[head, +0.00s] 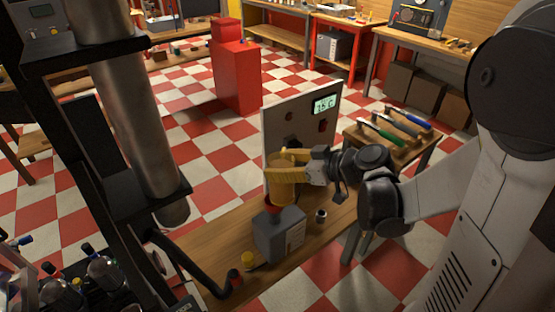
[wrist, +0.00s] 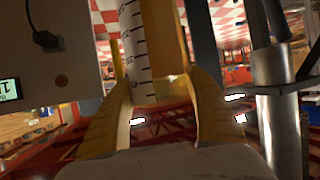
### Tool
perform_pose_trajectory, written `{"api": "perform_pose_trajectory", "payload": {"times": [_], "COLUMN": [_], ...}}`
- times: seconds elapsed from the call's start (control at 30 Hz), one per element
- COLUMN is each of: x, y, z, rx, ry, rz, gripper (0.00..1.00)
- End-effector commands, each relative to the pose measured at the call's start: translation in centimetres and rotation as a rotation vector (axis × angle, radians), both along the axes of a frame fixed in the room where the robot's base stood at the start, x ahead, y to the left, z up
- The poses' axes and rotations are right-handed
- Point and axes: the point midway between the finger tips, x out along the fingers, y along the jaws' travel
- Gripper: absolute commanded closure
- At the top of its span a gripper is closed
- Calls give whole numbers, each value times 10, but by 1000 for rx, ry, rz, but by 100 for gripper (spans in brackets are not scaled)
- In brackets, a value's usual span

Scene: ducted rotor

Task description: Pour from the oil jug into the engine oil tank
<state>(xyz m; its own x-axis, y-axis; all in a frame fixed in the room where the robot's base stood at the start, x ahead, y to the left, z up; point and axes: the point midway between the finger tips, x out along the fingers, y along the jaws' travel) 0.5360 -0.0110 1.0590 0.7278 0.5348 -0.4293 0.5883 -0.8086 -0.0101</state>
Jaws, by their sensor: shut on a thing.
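The yellow oil jug (head: 283,187) is in my gripper (head: 292,172), above the wooden bench. It looks near upright in the head view, but its exact tilt is hard to tell. The wrist view shows the jug's white graduated strip (wrist: 134,45) close up, between the yellow fingers of my gripper (wrist: 163,98). A grey box-shaped container with a label (head: 280,236), apparently the engine oil tank, stands on the bench just below the jug. Something red (head: 279,202) shows between them. No stream of oil is visible.
A white panel (head: 272,130) with a green display stands behind the jug. A yellow cap (head: 247,258) and a small dark cup (head: 321,215) are on the bench. Screwdriver-like tools (head: 404,122) lie on a side table. A black hose curves at the bench's left end.

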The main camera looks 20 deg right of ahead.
Motion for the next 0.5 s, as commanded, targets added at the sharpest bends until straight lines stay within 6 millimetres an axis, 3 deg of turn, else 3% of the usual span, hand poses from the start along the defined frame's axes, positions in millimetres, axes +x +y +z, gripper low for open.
{"api": "perform_pose_trajectory", "payload": {"times": [0.5], "x": [-1], "y": [0], "z": [-33], "rx": [-83], "ry": [255], "rz": [1], "gripper": [79]}}
